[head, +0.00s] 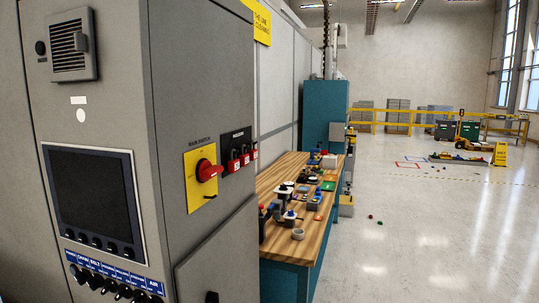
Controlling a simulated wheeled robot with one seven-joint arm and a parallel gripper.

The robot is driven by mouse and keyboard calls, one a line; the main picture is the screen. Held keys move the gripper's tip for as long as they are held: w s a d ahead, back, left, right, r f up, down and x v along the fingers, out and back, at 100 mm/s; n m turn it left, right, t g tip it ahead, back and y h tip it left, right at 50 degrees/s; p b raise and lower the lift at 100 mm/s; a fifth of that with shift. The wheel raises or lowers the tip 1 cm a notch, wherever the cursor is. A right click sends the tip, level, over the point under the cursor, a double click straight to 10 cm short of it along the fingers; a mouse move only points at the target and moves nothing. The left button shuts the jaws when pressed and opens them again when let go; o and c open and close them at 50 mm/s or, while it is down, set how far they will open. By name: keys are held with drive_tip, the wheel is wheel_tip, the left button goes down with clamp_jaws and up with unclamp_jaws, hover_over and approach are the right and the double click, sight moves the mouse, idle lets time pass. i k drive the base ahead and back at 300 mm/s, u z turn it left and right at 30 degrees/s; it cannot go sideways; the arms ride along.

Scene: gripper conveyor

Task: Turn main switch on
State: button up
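The main switch (207,170) is a red rotary knob on a yellow plate (193,189) on the right side face of the grey control cabinet (176,109). Small lettering above the plate seems to read "MAIN SWITCH". The knob's grip looks roughly level, pointing out to the right; I cannot tell its on or off position. My gripper is not in view.
A black panel (236,145) with red tags is beside the switch. A dark screen (93,199) and a row of knobs are on the cabinet front. A wooden workbench (277,172) with many small objects stands behind the cabinet. Open floor (400,240) lies to the right.

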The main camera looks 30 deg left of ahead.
sight(207, 172)
drive_tip(key=i, duration=1.35)
drive_tip(key=u, duration=4.05)
